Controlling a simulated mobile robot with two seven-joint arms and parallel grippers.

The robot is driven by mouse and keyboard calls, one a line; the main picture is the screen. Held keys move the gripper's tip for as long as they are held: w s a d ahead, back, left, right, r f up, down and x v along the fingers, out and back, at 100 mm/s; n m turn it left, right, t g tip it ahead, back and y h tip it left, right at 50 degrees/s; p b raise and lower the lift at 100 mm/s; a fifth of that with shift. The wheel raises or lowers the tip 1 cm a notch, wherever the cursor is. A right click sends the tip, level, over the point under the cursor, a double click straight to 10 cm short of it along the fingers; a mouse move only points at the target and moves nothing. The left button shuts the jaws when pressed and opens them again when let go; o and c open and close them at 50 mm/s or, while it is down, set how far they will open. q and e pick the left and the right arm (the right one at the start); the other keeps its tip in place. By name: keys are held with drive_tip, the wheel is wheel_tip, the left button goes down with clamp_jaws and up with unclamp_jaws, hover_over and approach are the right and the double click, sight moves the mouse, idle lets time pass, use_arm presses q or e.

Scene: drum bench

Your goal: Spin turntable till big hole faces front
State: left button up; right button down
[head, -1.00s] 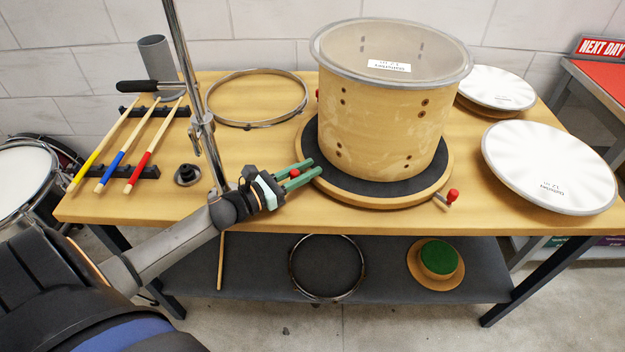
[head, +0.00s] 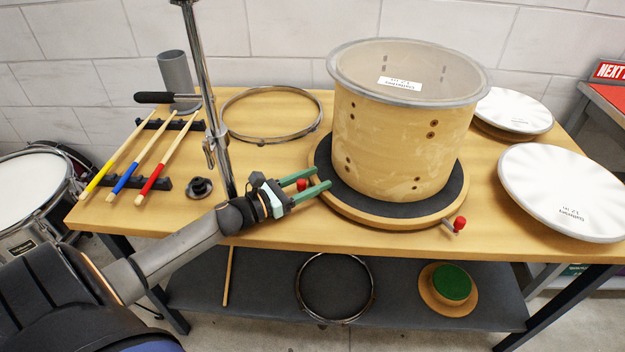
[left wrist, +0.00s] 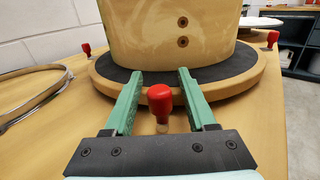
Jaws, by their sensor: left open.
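The drum shell (head: 400,145) is pale wood and stands upright on the turntable (head: 395,212), a wooden disc with a dark top. Pairs of small holes (left wrist: 183,32) show in its wall; I see no big hole on the side facing me. Red-knobbed handles stick out from the turntable's rim, one at the front right (head: 459,224). My left gripper (head: 322,178) is open at the turntable's left front edge. Its green fingers stand either side of another red knob (left wrist: 160,98), with gaps on both sides. My right gripper is out of view.
A metal stand pole (head: 212,110) rises close beside my left arm. A hoop (head: 270,115) and sticks (head: 155,160) lie to the left. White drumheads (head: 562,192) lie on the right. The bench front (head: 370,245) between is bare.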

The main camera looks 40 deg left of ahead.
use_arm(q)
wheel_tip(320, 180, up, 3)
drive_tip(key=shift+r, duration=0.1)
drive_tip(key=s+d+r+p, duration=0.3)
drive_tip(key=s+d+r, duration=0.4)
drive_tip(key=s+r, duration=0.2)
drive_tip(key=s, duration=0.2)
drive_tip(key=shift+s+d+r, duration=0.35)
drive_tip(key=shift+d+r, duration=0.05)
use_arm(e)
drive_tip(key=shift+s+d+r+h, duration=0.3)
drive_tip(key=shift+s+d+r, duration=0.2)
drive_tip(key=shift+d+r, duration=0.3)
use_arm(q)
drive_tip(key=shift+c, duration=0.2)
